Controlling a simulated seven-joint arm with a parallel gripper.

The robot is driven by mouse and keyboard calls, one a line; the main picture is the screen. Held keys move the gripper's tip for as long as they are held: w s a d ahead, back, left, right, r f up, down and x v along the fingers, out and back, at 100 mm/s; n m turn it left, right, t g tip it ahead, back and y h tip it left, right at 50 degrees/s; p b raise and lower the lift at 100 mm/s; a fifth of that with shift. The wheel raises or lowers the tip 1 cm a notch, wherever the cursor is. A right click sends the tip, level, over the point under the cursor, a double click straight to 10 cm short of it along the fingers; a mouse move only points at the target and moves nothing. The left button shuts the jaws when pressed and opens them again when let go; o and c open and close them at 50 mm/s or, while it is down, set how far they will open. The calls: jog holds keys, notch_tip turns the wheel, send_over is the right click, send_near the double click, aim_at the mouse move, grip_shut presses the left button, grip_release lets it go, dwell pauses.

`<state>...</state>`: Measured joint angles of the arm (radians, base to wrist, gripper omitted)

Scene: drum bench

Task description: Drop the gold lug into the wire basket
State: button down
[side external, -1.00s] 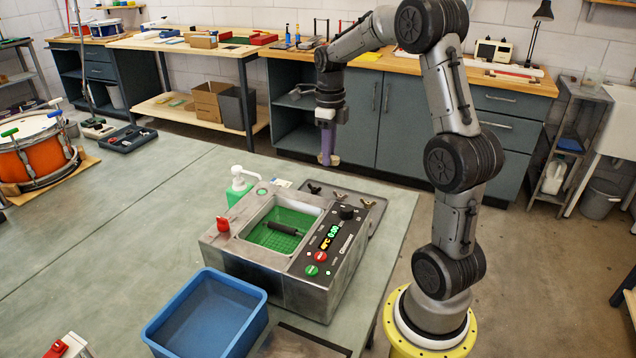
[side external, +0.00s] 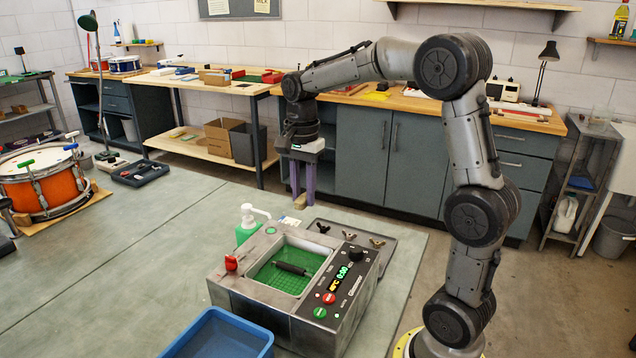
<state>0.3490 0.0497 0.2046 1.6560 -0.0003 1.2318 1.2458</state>
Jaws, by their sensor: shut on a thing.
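My gripper (side external: 302,198) points straight down above the far side of the bench, behind the cleaner. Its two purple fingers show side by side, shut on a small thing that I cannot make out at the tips. The wire basket (side external: 270,276) appears as green mesh inside the open steel cleaner tank, with a dark bar (side external: 292,268) across it. My gripper is above and beyond it, not over its opening. Three small wing-shaped pieces, one dark (side external: 324,226) and two brownish-gold (side external: 349,235) (side external: 377,241), lie on a flat tray. I cannot identify the gold lug for certain.
A blue bin (side external: 225,338) is in front. The grey tray (side external: 392,250) lies behind the cleaner.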

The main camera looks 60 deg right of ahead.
jog(key=s+a+n, duration=0.1)
jog(key=a+n, duration=1.1)
jog(key=n, duration=0.6)
notch_tip(320, 180, down, 9)
jog(key=shift+d, duration=0.15)
jog(key=c, duration=0.6)
grip_release()
jog(key=shift+r, duration=0.1)
notch_tip(320, 180, up, 14)
jog(key=shift+f, duration=0.15)
